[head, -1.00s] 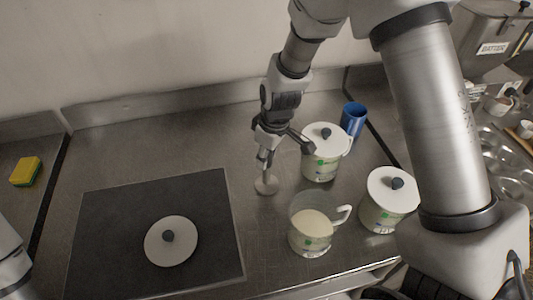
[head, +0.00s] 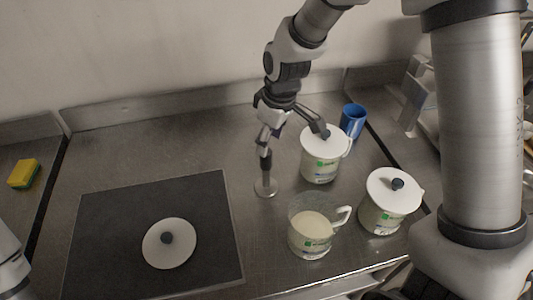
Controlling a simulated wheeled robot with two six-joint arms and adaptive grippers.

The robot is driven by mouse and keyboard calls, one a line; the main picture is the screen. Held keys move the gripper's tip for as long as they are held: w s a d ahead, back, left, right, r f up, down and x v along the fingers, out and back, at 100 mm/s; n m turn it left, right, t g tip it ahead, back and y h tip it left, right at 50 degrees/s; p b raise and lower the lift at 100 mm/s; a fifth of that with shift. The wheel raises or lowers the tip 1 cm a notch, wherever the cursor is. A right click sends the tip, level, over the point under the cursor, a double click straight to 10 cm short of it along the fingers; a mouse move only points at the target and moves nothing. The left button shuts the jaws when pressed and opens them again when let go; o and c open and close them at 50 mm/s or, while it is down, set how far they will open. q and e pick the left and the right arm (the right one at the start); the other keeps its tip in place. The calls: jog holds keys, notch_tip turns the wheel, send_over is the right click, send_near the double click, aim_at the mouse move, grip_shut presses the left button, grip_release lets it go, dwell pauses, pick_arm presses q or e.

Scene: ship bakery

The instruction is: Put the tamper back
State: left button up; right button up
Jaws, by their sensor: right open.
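The tamper (head: 266,186) stands upright on the steel counter, its round metal base down and its dark handle up. It is left of the lidded tubs. My right gripper (head: 293,137) is open and empty just above it. One finger is close over the handle top; I cannot tell whether they touch. The other finger reaches toward the knob of the rear lidded tub (head: 320,168). Of my left arm only a part shows at the lower left edge; its gripper is out of view.
An open tub of pale batter (head: 311,240) and another lidded tub (head: 382,218) stand at the front right. A blue cup (head: 353,118) is behind. A white lid (head: 170,250) lies on the dark mat (head: 110,215). A yellow-green sponge (head: 24,173) is far left. The back-left counter is clear.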

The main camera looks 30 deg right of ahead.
jog(key=r, duration=0.4)
jog(key=shift+s+d+r, duration=0.2)
jog(key=shift+s+r, duration=0.2)
